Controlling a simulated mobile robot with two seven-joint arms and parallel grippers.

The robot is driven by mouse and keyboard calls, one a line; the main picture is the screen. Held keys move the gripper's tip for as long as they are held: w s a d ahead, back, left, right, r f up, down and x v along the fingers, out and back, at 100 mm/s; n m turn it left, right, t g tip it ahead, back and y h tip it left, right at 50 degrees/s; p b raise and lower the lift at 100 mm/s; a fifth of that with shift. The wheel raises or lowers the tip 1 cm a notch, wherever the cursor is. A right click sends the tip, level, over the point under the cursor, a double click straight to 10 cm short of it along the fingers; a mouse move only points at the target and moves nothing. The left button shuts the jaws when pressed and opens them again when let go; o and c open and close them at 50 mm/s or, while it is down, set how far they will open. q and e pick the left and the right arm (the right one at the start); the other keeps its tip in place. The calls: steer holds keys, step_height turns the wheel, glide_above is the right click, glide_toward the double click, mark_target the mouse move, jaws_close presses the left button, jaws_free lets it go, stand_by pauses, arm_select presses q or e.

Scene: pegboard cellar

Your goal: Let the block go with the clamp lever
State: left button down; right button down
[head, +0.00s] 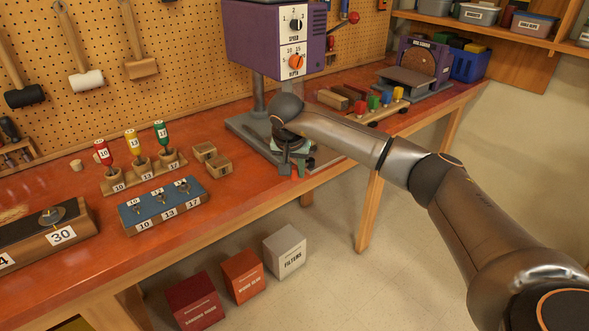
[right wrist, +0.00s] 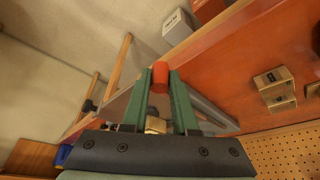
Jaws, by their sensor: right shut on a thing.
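The right gripper (head: 291,170) is down at the front of the drill press base (head: 240,124), at the bench's front edge. In the right wrist view, its two green fingers (right wrist: 160,84) are closed on a red cylindrical grip, which looks like the clamp lever's handle (right wrist: 160,74). A small tan piece (right wrist: 155,124) shows between the fingers farther back; it may be the clamped block, but most of it is hidden. In the head view, my wrist and forearm cover the clamp and lever. My left gripper is not in view.
The purple drill press head (head: 272,40) stands above my wrist. Two small wooden blocks (head: 217,167) lie left of the base, beside a blue stand (head: 160,205). Boxes (head: 285,250) stand on the floor below.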

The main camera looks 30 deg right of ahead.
steer(key=shift+a, duration=0.1)
steer(key=c, duration=0.7)
jaws_free()
steer(key=shift+p+v, duration=2.4)
steer(key=shift+v, duration=0.55)
steer(key=shift+p+v, duration=0.55)
steer(key=shift+v, duration=3.75)
